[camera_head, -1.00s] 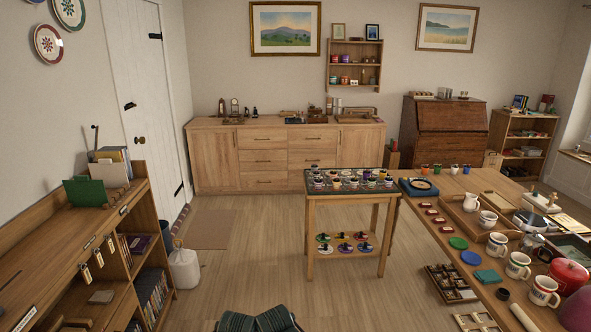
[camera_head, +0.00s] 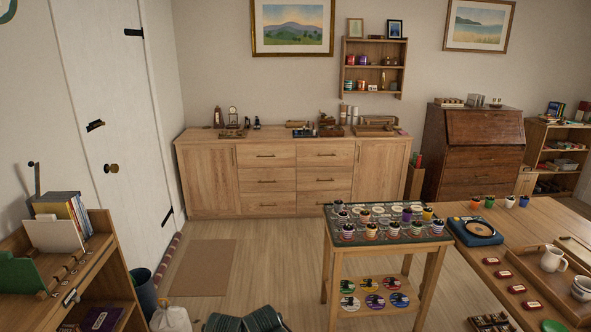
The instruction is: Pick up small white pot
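A small white pot (camera_head: 509,202) with a dark top stands upright near the far edge of the wooden table (camera_head: 545,217) at the right. It is one of several small pots in a row there. A green pot (camera_head: 490,202) and an orange pot (camera_head: 475,202) stand to its left, and another small pot (camera_head: 524,202) stands to its right. Neither of my grippers is in view.
A small stand (camera_head: 333,262) with several pots on a patterned top is left of the table. A blue case (camera_head: 474,232), a jug (camera_head: 552,258) and a tray share the table. Open floor (camera_head: 285,262) lies before the long cabinet (camera_head: 268,205).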

